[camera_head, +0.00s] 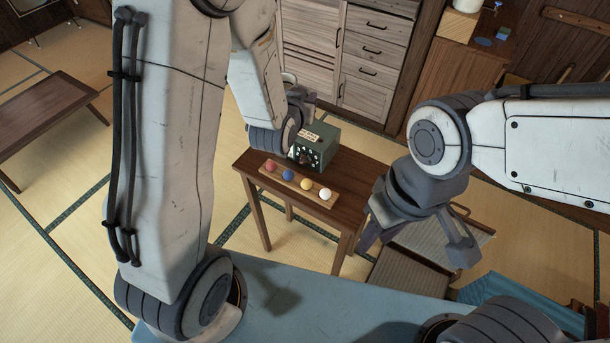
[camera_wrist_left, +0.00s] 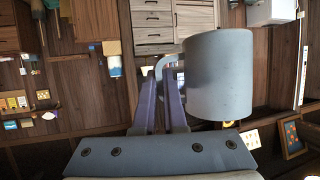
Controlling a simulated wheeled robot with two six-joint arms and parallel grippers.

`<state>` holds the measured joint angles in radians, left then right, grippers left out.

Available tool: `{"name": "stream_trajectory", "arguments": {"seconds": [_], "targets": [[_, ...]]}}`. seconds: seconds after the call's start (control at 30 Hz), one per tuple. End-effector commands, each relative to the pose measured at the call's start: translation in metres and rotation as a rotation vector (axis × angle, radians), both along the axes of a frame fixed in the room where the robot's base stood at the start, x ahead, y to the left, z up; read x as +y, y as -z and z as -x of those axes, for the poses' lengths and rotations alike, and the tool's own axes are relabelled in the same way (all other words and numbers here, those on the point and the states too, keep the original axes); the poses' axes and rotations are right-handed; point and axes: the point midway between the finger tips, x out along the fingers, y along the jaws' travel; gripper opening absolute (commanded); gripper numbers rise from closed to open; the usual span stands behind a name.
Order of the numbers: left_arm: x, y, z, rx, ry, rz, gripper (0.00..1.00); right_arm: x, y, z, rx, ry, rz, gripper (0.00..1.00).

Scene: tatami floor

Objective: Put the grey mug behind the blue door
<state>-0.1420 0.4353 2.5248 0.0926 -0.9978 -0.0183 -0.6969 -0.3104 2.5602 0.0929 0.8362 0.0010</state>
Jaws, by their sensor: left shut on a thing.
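The grey mug (camera_wrist_left: 220,75) is large in the left wrist view, with its handle to the left. My left gripper (camera_wrist_left: 167,78) is shut on that handle, and the mug's body is to the right of the fingers. In the head view my left gripper (camera_head: 302,97) is beyond the small table's green box, partly hidden by my arm, and the mug cannot be made out clearly there. My right gripper (camera_head: 418,243) is open and empty, to the right of the small table. I cannot make out a blue door in either view.
A small wooden table (camera_head: 350,178) carries a green box (camera_head: 316,150) and a strip with red, blue, yellow and white balls (camera_head: 325,194). Wooden drawers (camera_head: 377,55) stand behind. A low table (camera_head: 40,115) is at left. A folding chair (camera_head: 440,240) is at right.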

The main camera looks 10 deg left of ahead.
Motion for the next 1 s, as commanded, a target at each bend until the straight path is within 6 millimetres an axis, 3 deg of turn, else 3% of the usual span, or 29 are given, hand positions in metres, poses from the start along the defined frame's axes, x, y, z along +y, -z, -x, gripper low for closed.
{"name": "stream_trajectory", "arguments": {"seconds": [0.03, 0.27, 0.6, 0.8, 1.0], "targets": [[-0.014, 0.026, 0.002, -0.007, 0.02, 0.001, 0.0, 0.0, 0.036, 0.0, 0.001, 0.0, 0.001, 0.38], [-0.066, 0.069, 0.019, -0.006, 0.084, 0.002, 0.0, 0.0, 0.11, 0.0, 0.0, -0.001, 0.0, 0.38], [-0.136, 0.133, 0.062, -0.004, 0.196, 0.0, 0.0, 0.0, 0.212, 0.0, 0.0, -0.001, 0.0, 0.38], [-0.16, 0.152, 0.083, -0.003, 0.243, -0.001, 0.0, 0.0, 0.243, 0.0, 0.0, -0.002, 0.0, 0.38], [-0.166, 0.154, 0.086, 0.001, 0.254, -0.007, 0.0, 0.0, 0.241, 0.0, 0.0, -0.002, 0.0, 0.38]]}}
